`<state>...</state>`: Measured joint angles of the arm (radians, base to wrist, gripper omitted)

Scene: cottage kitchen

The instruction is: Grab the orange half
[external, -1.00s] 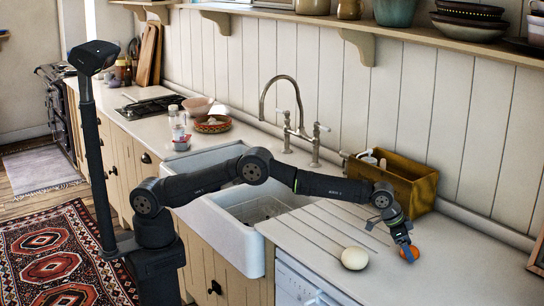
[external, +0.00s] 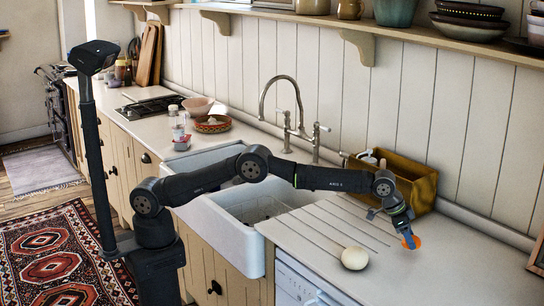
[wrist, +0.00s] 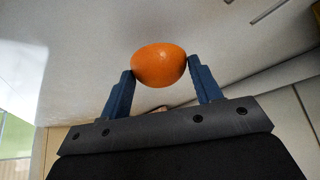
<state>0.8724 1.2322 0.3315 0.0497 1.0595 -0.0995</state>
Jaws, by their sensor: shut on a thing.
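The orange half (external: 417,242) is at the right end of the counter in the external view, held at my gripper's tips. In the wrist view the orange half (wrist: 159,65) sits between the two blue fingers, its rounded peel facing the camera. My gripper (external: 411,243) is shut on it, one finger at each side; the wrist view shows my gripper (wrist: 160,75) too. The orange half appears slightly above the counter. Its cut face is hidden.
A pale round object (external: 355,258) lies on the counter (external: 460,270) left of my gripper. A yellow-brown wooden box (external: 413,188) stands behind, near the wall. The white sink (external: 225,210) and tap (external: 298,120) are further left. The counter's front right is clear.

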